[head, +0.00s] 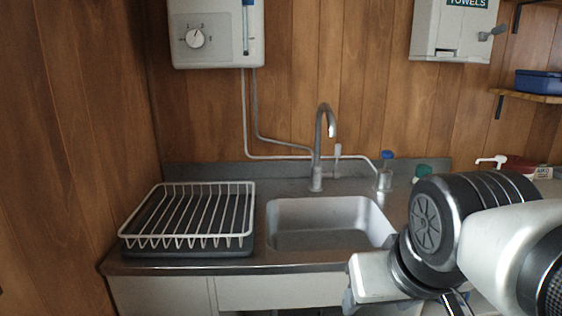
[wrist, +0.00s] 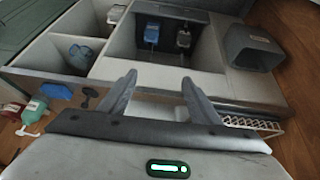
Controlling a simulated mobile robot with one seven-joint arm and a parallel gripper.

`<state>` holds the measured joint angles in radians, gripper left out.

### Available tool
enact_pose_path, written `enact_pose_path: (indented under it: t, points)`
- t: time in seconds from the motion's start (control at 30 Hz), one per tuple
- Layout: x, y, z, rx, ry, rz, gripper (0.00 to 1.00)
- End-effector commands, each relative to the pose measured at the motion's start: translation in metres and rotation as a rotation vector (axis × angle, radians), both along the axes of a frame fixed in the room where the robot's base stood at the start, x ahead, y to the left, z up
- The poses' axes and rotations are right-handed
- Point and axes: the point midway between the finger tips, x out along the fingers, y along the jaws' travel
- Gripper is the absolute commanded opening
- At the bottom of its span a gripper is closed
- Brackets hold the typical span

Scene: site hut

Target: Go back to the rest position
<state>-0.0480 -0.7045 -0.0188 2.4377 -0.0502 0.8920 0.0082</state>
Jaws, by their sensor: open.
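My gripper (wrist: 158,92) is open in the wrist view, with its two grey fingers apart and nothing between them. In the head view my arm reaches in from the right edge, in front of the right end of the counter. The fingertips are not clear in that view.
The steel sink (head: 330,222) has a tap (head: 318,150) behind it and a white dish rack (head: 190,215) at its left. A pump bottle (wrist: 33,108) and a blue sponge-like item (wrist: 56,91) lie left of my gripper. A grey bin (wrist: 252,47) stands top right.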

Motion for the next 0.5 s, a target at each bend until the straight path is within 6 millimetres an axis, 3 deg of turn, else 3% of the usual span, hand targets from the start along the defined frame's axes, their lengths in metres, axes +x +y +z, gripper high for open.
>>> enact_pose_path:
  t: [0.07, 0.1, 0.37, 0.5]
  points:
    - [-0.025, 0.0, -0.024, 0.038, 0.029, -0.05, 0.57]
    - [-0.021, 0.002, 0.006, 0.037, 0.025, -0.04, 0.57]
    - [-0.02, 0.002, 0.078, 0.034, 0.026, -0.036, 0.57]
    - [-0.02, 0.002, 0.133, 0.034, 0.026, -0.035, 0.57]
